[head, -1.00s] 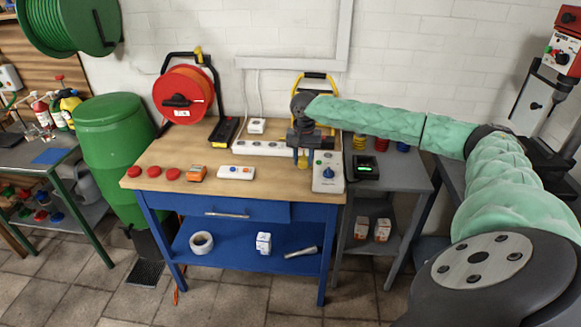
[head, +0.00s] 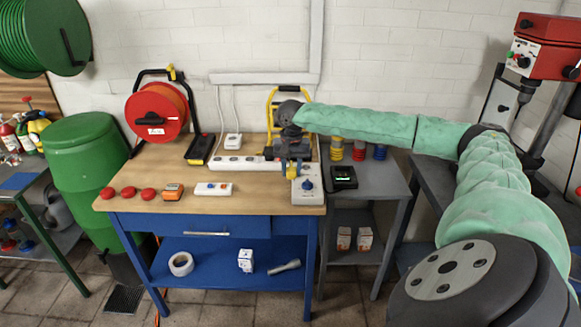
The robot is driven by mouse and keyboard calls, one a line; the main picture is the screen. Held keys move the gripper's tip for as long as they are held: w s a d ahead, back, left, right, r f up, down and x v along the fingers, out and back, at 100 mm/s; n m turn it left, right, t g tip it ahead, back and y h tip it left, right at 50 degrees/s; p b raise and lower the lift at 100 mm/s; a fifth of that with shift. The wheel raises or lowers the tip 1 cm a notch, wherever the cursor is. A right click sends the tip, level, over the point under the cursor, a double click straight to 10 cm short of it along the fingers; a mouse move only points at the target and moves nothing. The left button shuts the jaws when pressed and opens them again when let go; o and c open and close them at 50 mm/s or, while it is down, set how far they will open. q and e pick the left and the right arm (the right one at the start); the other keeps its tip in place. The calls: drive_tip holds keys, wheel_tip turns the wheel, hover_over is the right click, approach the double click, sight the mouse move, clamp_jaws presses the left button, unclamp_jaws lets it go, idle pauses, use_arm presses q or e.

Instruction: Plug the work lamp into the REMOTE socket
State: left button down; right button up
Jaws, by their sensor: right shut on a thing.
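My right gripper (head: 291,168) is over the right part of the workbench, shut on a small yellow thing that looks like a plug; the jaws hide most of it. The yellow work lamp stand (head: 288,94) stands behind my gripper, its lower part hidden. A white power strip (head: 228,163) lies along the back of the bench, its right end behind my gripper. A white box with a blue knob (head: 307,196) sits just in front of the gripper. A small white socket unit (head: 232,141) stands behind the strip. I cannot read which socket is marked REMOTE. My left gripper is out of view.
The wooden bench top (head: 150,208) holds red discs (head: 127,192), an orange device (head: 173,191) and a white remote with buttons (head: 213,189) at the front. A grey side table (head: 375,190) adjoins on the right.

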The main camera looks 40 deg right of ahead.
drive_tip(key=s+a+f+n, duration=0.2)
drive_tip(key=a+f, duration=0.6)
drive_tip(key=a, duration=0.5)
drive_tip(key=s+a+f+n, duration=0.3)
drive_tip(key=a+f, duration=0.5)
drive_tip(key=a, duration=0.5)
drive_tip(key=s+a+f+n, duration=0.2)
drive_tip(key=a+f+n, duration=0.2)
drive_tip(key=a+f, duration=0.5)
drive_tip(key=a, duration=0.4)
drive_tip(key=shift+s+a, duration=0.3)
drive_tip(key=shift+s, duration=0.1)
drive_tip(key=shift+w+d, duration=0.1)
drive_tip(key=shift+w, duration=0.05)
